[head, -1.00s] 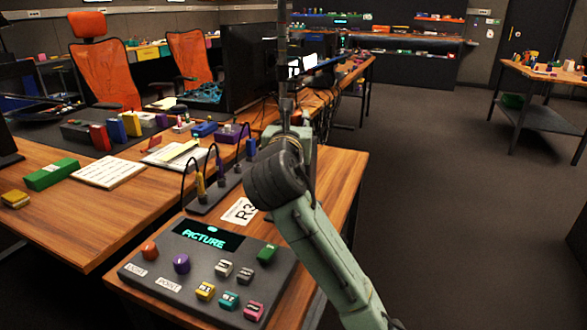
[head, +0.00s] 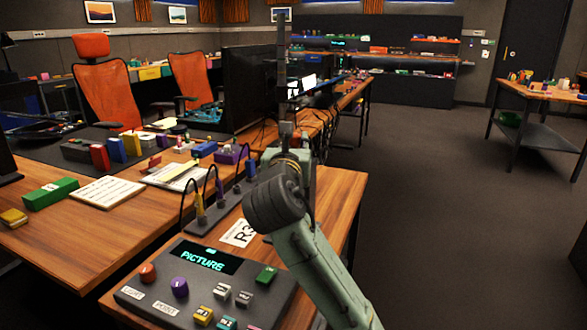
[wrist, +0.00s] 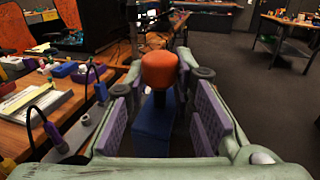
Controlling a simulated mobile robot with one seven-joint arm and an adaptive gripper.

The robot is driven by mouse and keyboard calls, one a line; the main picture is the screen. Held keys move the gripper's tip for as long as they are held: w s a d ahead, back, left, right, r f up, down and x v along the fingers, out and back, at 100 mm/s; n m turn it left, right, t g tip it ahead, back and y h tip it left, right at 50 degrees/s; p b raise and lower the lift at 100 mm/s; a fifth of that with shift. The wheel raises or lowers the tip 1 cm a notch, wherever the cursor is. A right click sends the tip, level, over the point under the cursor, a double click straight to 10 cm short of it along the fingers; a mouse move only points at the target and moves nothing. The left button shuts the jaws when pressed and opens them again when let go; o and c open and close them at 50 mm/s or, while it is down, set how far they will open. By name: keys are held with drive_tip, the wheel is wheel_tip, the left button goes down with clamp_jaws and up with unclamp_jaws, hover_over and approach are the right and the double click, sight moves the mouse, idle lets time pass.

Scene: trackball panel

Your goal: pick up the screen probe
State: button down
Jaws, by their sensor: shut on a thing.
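My gripper (wrist: 160,110) has its purple-padded fingers on either side of a thing with a rounded orange top, a dark neck and a blue lower part, which I take to be the screen probe (wrist: 158,70). It is shut on this thing, orange end up in the wrist view. The pad contact is hard to see. In the head view the arm hides the fingers and the held thing. The control panel (head: 270,300), with a screen reading PICTURE (head: 204,258), stands on the near desk, left of my arm.
A grey rack (head: 212,219) with coloured, corded plugs stands close left of the arm. A white R3 label (head: 240,233) lies by it. A dark monitor (head: 248,88) stands beyond. Boxes and papers crowd the left desk (head: 60,238). The floor (head: 440,190) on the right is clear.

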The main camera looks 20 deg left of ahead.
wheel_tip(320, 180, up, 20)
drive_tip(key=p, duration=0.3)
drive_tip(key=shift+r, duration=0.2)
idle(0.4)
